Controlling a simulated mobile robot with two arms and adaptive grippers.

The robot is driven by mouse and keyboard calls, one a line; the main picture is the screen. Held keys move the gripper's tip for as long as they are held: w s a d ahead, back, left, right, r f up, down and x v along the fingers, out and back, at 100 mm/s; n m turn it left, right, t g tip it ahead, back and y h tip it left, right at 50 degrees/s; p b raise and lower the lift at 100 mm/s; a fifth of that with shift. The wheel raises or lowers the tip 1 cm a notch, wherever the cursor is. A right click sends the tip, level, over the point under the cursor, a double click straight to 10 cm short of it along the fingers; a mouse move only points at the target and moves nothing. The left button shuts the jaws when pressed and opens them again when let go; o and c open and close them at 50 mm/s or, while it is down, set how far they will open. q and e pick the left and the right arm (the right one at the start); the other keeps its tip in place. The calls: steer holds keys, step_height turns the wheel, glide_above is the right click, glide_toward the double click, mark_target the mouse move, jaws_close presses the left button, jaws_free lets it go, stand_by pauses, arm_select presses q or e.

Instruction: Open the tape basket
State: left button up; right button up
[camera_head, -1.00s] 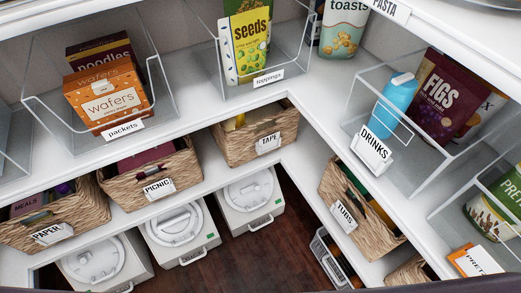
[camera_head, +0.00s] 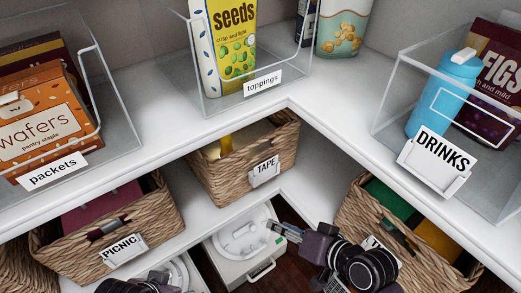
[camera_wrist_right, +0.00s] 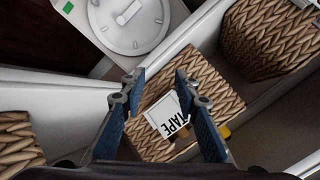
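The tape basket (camera_head: 225,176) is a woven basket with a white TAPE label (camera_head: 264,171). It sits on the lower shelf in the corner, with something yellow inside. My right gripper (camera_head: 283,232) is below and right of it in the head view. In the right wrist view, the open right gripper (camera_wrist_right: 160,85) has its blue-padded fingers apart, with the tape basket (camera_wrist_right: 152,136) and its label beyond and between them. I cannot tell if they touch the basket. My left gripper (camera_head: 140,286) is partly in view at the bottom edge; its fingers are unclear.
The picnic basket (camera_head: 75,254) stands left of the tape basket, and another woven basket (camera_head: 365,218) stands to the right. The upper shelf (camera_head: 330,95) overhangs, carrying clear bins labelled packets, toppings and drinks.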

steer(key=w+a+r+m+t+y, duration=0.3)
steer(key=w+r+m, duration=0.1)
steer(key=w+r, duration=0.3)
steer(key=m+t, duration=0.3)
steer(key=m, duration=0.3)
glide_toward(261, 144)
steer(key=x, duration=0.3)
steer(key=shift+n, duration=0.3)
steer(key=x, duration=0.7)
steer(key=shift+w, duration=0.15)
steer(key=shift+c, duration=0.3)
jaws_close()
